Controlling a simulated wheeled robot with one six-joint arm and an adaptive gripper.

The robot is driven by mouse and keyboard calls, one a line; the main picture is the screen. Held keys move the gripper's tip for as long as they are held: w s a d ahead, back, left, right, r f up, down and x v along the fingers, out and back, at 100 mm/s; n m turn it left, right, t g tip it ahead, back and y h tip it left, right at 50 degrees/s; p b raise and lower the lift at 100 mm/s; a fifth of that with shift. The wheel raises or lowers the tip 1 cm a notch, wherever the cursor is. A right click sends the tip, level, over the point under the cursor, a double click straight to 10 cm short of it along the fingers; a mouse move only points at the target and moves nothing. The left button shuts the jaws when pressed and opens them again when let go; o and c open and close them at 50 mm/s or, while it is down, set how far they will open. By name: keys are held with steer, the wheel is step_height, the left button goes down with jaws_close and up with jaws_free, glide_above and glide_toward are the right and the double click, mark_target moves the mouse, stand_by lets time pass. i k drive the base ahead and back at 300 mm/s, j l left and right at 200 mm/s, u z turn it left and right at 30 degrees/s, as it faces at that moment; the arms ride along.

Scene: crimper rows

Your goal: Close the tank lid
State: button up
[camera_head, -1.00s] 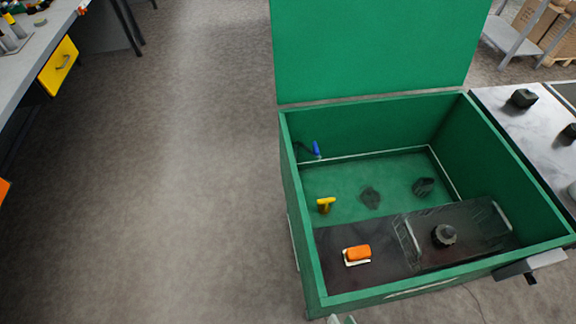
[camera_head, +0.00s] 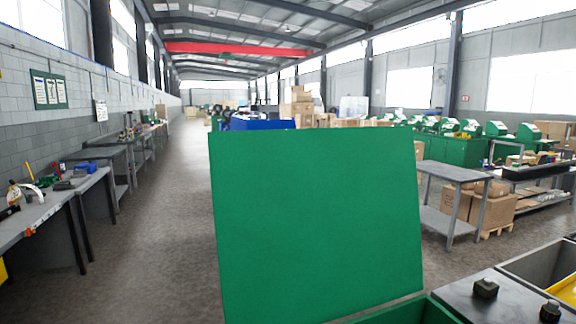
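The tank lid (camera_head: 318,220) is a flat green panel standing upright, open, in the middle of the view. Its top edge is higher than the workbenches around it. Below it, at the bottom edge, only a small part of the green tank (camera_head: 412,312) shows, its rim at the lower right of the lid. The inside of the tank is out of view. My gripper is not in view.
A counter (camera_head: 500,295) with dark knobs adjoins the tank on the right. A grey table (camera_head: 455,173) stands behind it, near cardboard boxes (camera_head: 490,210). Workbenches (camera_head: 45,215) line the left wall. The floor (camera_head: 165,240) between them and the tank is clear.

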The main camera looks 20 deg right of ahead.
mark_target(312, 226)
steer(key=k+j+u, duration=0.15)
steer(key=k+u, duration=0.2)
steer(key=k, duration=0.3)
steer(key=u, duration=1.9)
steer(key=i+j+u, duration=0.1)
steer(key=i+u, duration=0.6)
steer(key=i, duration=0.15)
steer(key=i+l+z, duration=0.1)
steer(key=i+z, duration=0.5)
steer(key=z, duration=0.25)
steer(key=i+j+z, duration=0.1)
steer(key=i+z, duration=0.15)
steer(key=z, duration=0.15)
steer(key=i+l+z, duration=0.2)
steer(key=z, duration=0.3)
steer(key=i+z, duration=0.7)
steer(key=z, duration=0.25)
steer(key=i+l+z, duration=0.15)
steer(key=i, duration=0.95)
steer(key=i+z, duration=0.15)
steer(key=i, duration=0.95)
steer(key=i+j+z, duration=0.15)
steer(key=i, duration=0.95)
steer(key=i+z, duration=0.1)
steer(key=z, duration=0.7)
steer(key=i+j+z, duration=0.1)
steer(key=z, duration=0.25)
steer(key=j+z, duration=0.15)
steer(key=z, duration=0.25)
steer(key=i+j, duration=0.05)
